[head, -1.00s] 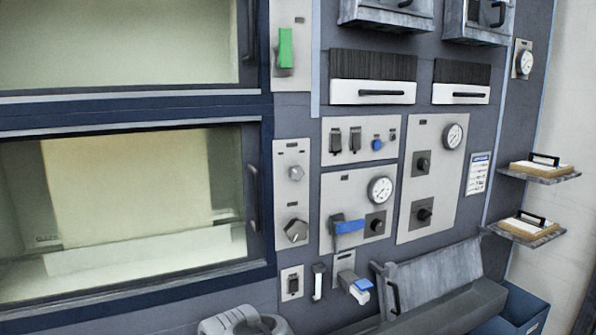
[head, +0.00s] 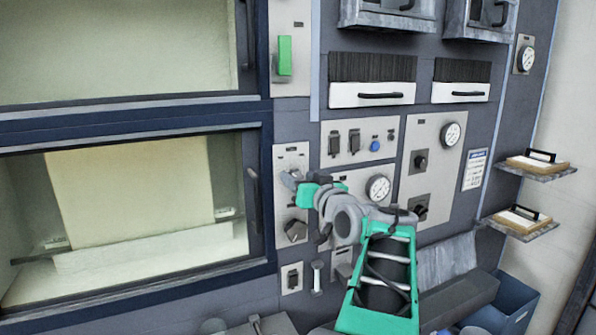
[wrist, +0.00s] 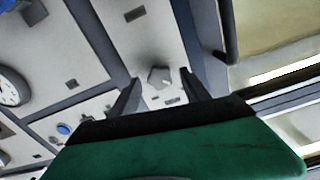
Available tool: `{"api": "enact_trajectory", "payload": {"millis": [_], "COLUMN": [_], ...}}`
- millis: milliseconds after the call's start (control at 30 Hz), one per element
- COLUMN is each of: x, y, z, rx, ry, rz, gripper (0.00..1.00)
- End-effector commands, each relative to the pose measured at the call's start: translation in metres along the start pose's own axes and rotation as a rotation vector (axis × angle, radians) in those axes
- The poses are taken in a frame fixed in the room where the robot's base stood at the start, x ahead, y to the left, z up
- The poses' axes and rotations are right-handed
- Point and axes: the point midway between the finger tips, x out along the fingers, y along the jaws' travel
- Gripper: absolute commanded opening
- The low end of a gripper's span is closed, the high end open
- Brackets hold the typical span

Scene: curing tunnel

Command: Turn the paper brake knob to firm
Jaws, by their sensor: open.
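A narrow light panel (head: 291,154) beside the lower window carries two knobs, with labels too small to read; I cannot tell which is the paper brake. The lower one is a dark-faced knob (head: 296,231), in plain view. In the wrist view this grey knob (wrist: 160,77) appears between and beyond my two open fingertips (wrist: 158,88). My fingers look apart from it, with nothing held.
The window door handle (head: 253,187) is just left of the panel. To the right are a switch panel with a blue button (head: 375,146), a dial gauge (head: 378,188) and another black knob (head: 420,161). My arm hides the fittings below the gauge.

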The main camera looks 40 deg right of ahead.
Motion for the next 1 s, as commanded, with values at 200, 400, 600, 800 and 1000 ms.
{"api": "enact_trajectory", "payload": {"millis": [200,400,600,800,1000], "x": [0.0129,0.0125,0.0123,0.0122,0.0122], "y": [0.0,0.0,-0.0001,-0.0002,-0.0002], "z": [0.0004,0.0009,0.0008,0.0008,0.0008], "rx": [0.0,0.0,0.0,-0.001,0.0], "ry": [0.0,-0.001,-0.001,-0.001,-0.001], "rz": [0.001,0.001,0.001,0.001,0.001], "gripper": [0.55,0.51,0.34,0.18,0.02]}}
